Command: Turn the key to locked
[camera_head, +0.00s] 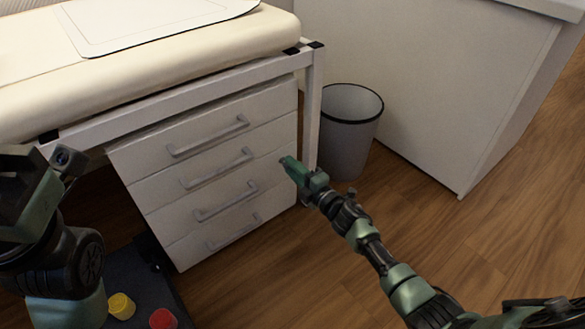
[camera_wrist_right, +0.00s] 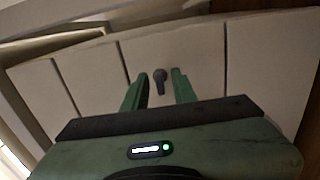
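A small dark key (camera_wrist_right: 159,80) sits in the pale front of the drawer unit in the right wrist view. It has a round top and a short narrow part below. My right gripper (camera_wrist_right: 160,72) is open, with one green finger on each side of the key and a gap to each. In the head view my right gripper (camera_head: 287,163) is at the right side of the white drawer unit (camera_head: 165,225), and the key cannot be made out there. My left gripper (camera_head: 22,190) is at the left edge, partly cut off; its fingers are unclear.
A padded cream bench (camera_head: 150,65) on a white frame stands over the drawers. Its leg (camera_head: 312,110) is close beside my right gripper. A grey bin (camera_head: 350,135) stands behind it. A white cabinet (camera_head: 430,80) is at the back. Wooden floor (camera_head: 500,230) is clear at the right.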

